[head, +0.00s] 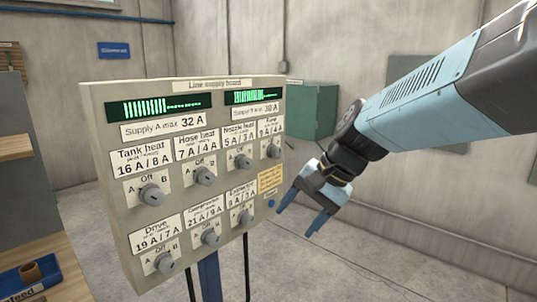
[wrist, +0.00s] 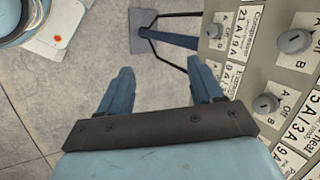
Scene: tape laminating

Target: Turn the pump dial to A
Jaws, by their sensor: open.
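The pump dial (head: 273,151) is a small grey knob at the right end of the upper row on the line supply board (head: 110,215). Its label is small and hard to read, and I cannot tell which mark the knob points to. In the wrist view part of a label shows at the lower right, but I cannot make out the pump dial there. My gripper (head: 299,222) is open and empty, below and to the right of the pump dial, near the board's lower right edge. Its two blue fingers (wrist: 160,68) also show in the wrist view, apart from the board.
Several other grey knobs, such as the nozzle heat dial (head: 242,161) and the extractor dial (head: 246,217), sit close together on the board. A green cabinet (head: 312,112) stands behind. The floor (head: 370,265) right of the board is clear. A blue tray (head: 28,280) lies at lower left.

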